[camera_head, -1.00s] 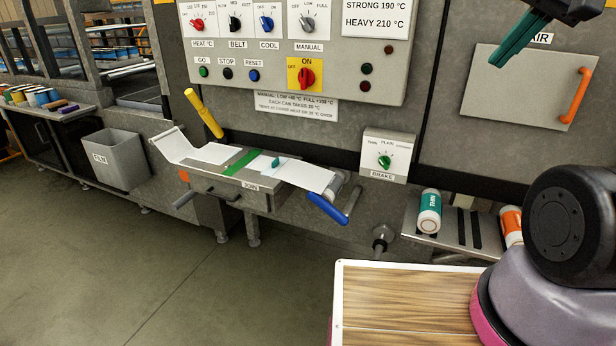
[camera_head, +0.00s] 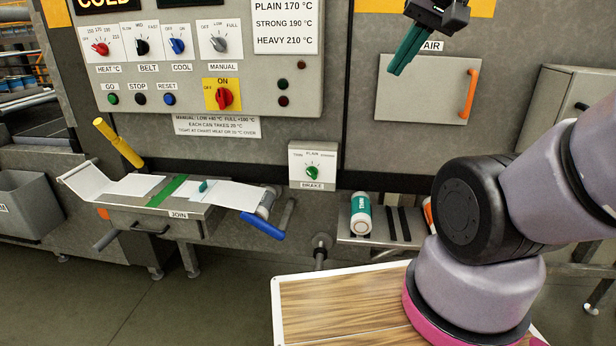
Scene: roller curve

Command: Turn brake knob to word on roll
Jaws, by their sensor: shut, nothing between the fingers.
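The brake knob (camera_head: 312,172) is a small green knob on a white box labelled BRAKE (camera_head: 326,183), mounted on the machine's grey front. Setting words are printed in an arc above it. PLAIN can be read at the top; the word on the right is too small to read. A roll (camera_head: 361,214) with a teal band and a white end stands tilted on a slotted rack (camera_head: 384,240) below right of the box. Its band carries a word in white that looks like THIN. My gripper (camera_head: 399,58) is shut and empty, high up at the top, right of the knob and well apart from it.
A join table (camera_head: 160,222) with a white sheet, a yellow handle (camera_head: 119,144) and a blue handle (camera_head: 262,224) juts out at left. An orange roll (camera_head: 429,216) is partly hidden behind my arm. The control panel (camera_head: 290,105) is above the knob.

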